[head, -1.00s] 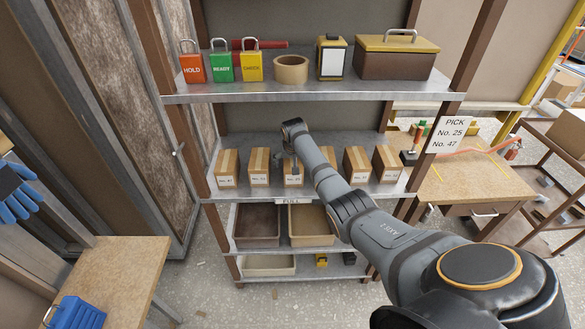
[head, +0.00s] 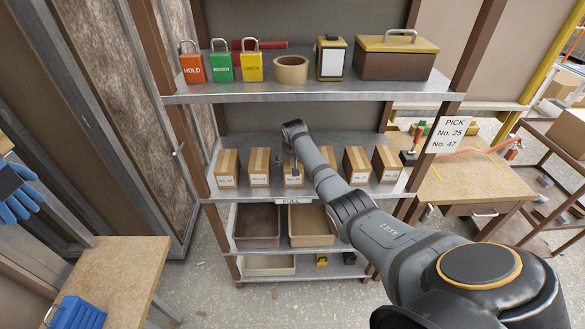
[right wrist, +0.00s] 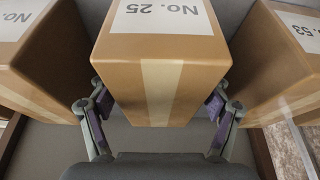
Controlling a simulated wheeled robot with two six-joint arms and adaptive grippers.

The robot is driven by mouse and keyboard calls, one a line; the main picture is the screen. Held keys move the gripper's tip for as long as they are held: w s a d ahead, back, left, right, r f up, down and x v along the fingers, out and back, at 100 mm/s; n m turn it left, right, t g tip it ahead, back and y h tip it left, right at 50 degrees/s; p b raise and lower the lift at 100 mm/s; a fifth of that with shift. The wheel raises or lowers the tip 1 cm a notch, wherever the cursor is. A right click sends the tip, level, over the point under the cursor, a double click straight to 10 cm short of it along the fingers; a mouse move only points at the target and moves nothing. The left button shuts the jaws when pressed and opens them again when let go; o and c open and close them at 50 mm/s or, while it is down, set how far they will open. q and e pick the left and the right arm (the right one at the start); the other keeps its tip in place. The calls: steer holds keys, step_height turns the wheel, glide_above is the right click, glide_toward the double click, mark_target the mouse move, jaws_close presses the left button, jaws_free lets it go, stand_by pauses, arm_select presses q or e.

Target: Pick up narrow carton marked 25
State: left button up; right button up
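The narrow carton marked No. 25 (right wrist: 165,65) is brown with a pale tape strip and fills the middle of the right wrist view. In the head view it stands in the row on the middle shelf (head: 293,181), partly behind my right gripper (head: 296,168). In the right wrist view the fingers of my right gripper (right wrist: 160,100) lie one on each side of this carton. My left gripper is not in view.
Similar cartons stand close on both sides, one on the left (right wrist: 50,70) and one marked 53 (right wrist: 275,65). The upper shelf (head: 300,93) overhangs the row and holds padlocks, tape and a toolbox (head: 395,65). Bins (head: 257,224) sit below. A pick sign (head: 450,133) hangs at the right.

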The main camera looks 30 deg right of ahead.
steer(key=c, duration=1.1)
steer(key=shift+w+r, duration=0.1)
steer(key=shift+r, duration=0.05)
steer(key=shift+r, duration=0.25)
steer(key=b+v, duration=0.1)
steer(key=v, duration=0.2)
steer(key=shift+w+d+r, duration=0.1)
steer(key=shift+d+r, duration=0.05)
steer(key=s+a+b, duration=0.1)
steer(key=s+a, duration=0.3)
steer(key=s, duration=0.3)
steer(key=s+a, duration=0.4)
steer(key=s, duration=0.4)
steer(key=shift+a+b, duration=0.35)
steer(key=shift+b, duration=0.05)
